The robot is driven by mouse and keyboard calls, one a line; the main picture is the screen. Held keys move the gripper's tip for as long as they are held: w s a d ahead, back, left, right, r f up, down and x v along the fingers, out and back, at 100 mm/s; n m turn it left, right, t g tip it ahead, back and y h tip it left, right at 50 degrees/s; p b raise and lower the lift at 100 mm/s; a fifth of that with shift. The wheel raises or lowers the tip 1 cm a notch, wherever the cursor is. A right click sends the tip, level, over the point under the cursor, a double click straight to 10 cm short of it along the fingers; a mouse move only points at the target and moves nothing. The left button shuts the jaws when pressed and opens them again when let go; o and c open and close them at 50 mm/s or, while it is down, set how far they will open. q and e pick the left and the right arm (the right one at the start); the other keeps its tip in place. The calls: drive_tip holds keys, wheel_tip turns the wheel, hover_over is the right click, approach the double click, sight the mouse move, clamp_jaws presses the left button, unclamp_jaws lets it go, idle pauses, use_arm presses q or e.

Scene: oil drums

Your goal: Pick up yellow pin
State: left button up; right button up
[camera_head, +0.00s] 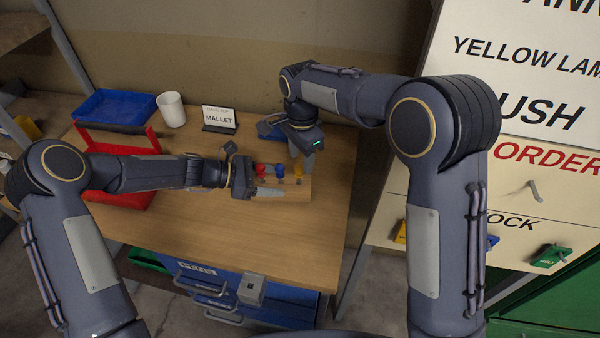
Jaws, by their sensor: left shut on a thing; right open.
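The yellow pin (299,170) stands at the right end of a light wooden block (296,191) on the bench. A blue pin (280,170) and a red pin (260,170) stand to its left in the same block. My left gripper (262,188) is at the left end of the block and is shut on it; its fingers hide that end. My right gripper (301,158) is open, pointing down right at the yellow pin from above. Its fingers partly hide the pin, and I cannot tell whether they touch it.
A red tray (125,197) lies behind and below my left arm. A blue bin (115,106), a white cup (171,110) and a MALLET sign (219,119) stand at the back. A blue item (268,130) is partly hidden behind my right gripper. The bench front (215,230) is clear.

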sight(301, 165)
use_arm(q)
drive_tip(key=shift+s+a+f, duration=0.15)
drive_tip(key=shift+f, duration=0.3)
use_arm(e)
drive_tip(key=shift+s+f, duration=0.1)
drive_tip(key=shift+f, duration=2.9)
clamp_jaws()
wheel_tip(301, 165, up, 18)
use_arm(q)
drive_tip(key=o, duration=1.2)
drive_tip(key=shift+r, duration=0.25)
